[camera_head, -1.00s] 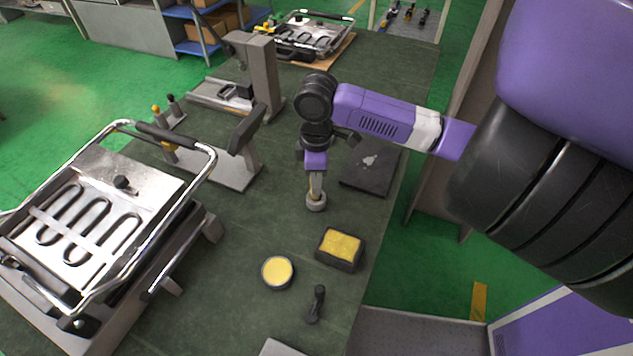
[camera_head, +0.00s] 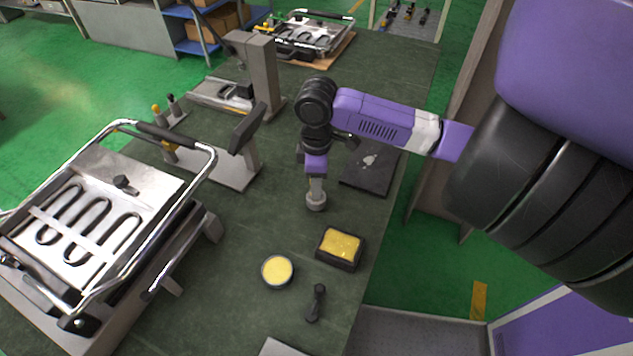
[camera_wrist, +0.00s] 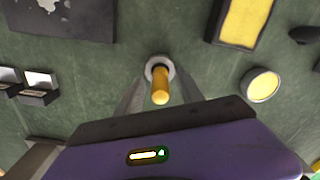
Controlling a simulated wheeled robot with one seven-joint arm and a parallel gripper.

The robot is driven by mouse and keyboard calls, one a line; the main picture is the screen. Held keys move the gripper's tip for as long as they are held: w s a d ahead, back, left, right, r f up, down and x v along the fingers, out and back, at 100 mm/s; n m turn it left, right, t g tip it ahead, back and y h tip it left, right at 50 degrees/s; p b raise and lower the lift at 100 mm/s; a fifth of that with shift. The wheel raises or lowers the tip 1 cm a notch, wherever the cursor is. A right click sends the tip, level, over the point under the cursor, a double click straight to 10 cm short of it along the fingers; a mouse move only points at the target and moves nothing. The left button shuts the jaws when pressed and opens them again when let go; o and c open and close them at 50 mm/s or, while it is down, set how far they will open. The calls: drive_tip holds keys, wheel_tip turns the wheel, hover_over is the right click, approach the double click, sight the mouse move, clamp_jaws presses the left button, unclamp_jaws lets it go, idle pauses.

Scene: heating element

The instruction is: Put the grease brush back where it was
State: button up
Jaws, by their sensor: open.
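The grease brush shows as a yellow handle (camera_wrist: 160,92) in the wrist view. It stands upright in a round grey holder (camera_head: 316,204) on the green bench; its bristle end is hidden. My gripper (camera_head: 316,187) points down over the holder. In the wrist view its two grey fingers lie on either side of the handle, open, with a gap to it. In the head view the fingers mostly hide the handle.
A yellow sponge in a dark tray (camera_head: 339,249), a round yellow tin (camera_head: 277,270) and a black-handled tool (camera_head: 316,303) lie nearer the camera. A dark plate (camera_head: 371,171) lies right of the gripper. A heating-element press (camera_head: 90,220) stands at left.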

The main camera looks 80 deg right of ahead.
wheel_tip(320, 180, up, 11)
drive_tip(key=shift+r+b, duration=0.1)
drive_tip(key=shift+b, duration=0.3)
drive_tip(key=shift+w+r, duration=0.2)
drive_tip(key=w+a+r+t+y, duration=0.15)
drive_tip(key=w+a+t, duration=0.25)
drive_tip(key=w+a, duration=0.5)
drive_tip(key=w+a+r+t+y, duration=0.1)
drive_tip(key=w+a+r+t, duration=0.3)
drive_tip(key=w, duration=0.8)
drive_tip(key=w+a+r+m+t+y, duration=0.1)
drive_tip(key=w+a+r+m+t, duration=0.15)
drive_tip(key=w+a+t, duration=0.4)
drive_tip(key=w+a+r+m+t, duration=0.1)
drive_tip(key=w+a+r+m, duration=0.15)
drive_tip(key=a, duration=0.75)
drive_tip(key=s+a+f+m+h, duration=0.2)
drive_tip(key=s+a+f, duration=0.1)
drive_tip(key=s+f, duration=0.4)
drive_tip(key=s+a+f+m+h, duration=0.25)
drive_tip(key=s+f, duration=0.25)
drive_tip(key=s, duration=0.5)
drive_tip(key=s+d+n+y, duration=0.1)
drive_tip(key=s+d+n, duration=0.2)
drive_tip(key=s, duration=1.5)
drive_tip(key=n, duration=0.4)
drive_tip(key=shift+s+r+n+g, duration=0.15)
drive_tip(key=shift+s+n+g, duration=0.2)
